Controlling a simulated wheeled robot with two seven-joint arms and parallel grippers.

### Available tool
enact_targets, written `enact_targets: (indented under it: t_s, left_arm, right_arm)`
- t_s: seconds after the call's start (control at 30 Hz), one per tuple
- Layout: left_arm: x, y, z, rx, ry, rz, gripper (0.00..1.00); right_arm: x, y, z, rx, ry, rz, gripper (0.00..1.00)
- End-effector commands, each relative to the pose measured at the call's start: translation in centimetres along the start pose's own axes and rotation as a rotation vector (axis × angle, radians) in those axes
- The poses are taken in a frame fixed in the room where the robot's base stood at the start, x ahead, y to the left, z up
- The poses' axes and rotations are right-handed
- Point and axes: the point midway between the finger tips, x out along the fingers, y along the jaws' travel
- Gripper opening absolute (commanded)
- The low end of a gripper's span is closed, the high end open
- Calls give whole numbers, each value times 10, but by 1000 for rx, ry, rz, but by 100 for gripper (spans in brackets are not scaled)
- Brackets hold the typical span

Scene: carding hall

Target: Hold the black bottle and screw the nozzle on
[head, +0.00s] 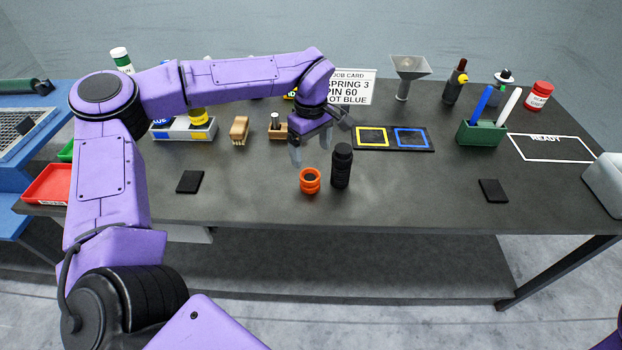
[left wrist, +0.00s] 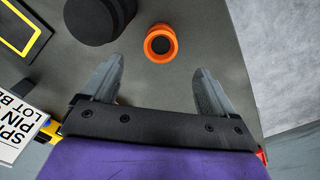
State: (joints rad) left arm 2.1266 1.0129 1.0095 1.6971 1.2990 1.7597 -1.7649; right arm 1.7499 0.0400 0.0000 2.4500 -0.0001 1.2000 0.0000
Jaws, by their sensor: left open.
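The black bottle (head: 342,168) stands upright on the dark table near the middle; in the left wrist view its dark round top (left wrist: 92,18) shows at the upper left. A short orange ring-like piece (head: 310,187) with a dark centre stands just left of the bottle, apart from it. It also shows in the left wrist view (left wrist: 160,57). I cannot tell whether it is the nozzle. My left gripper (head: 311,150) is open and empty, above and behind the orange piece. In the left wrist view the orange piece appears beyond and between its fingertips (left wrist: 159,66). My right gripper is out of view.
A tray with yellow and blue squares (head: 394,150) lies behind the bottle. A green pen holder (head: 482,134), funnel (head: 408,68) and small bottles stand at the back right. A wooden brush (head: 239,130) lies left. Table front is mostly clear beside two black pads (head: 190,182) (head: 493,191).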

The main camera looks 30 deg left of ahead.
Motion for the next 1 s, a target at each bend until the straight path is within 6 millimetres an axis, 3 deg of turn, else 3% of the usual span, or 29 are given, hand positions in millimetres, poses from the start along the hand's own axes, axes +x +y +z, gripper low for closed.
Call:
enact_targets:
  t_s: [0.3, 0.67, 1.0]
  left_arm:
    - [47, 0, 1, 3, -1, -4, 88]
    - [52, 1, 2, 4, 0, -2, 88]
    - [99, 0, -1, 4, 0, -4, 88]
  right_arm:
    - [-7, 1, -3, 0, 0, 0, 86]
    - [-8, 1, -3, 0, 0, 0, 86]
    - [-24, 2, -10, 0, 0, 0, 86]
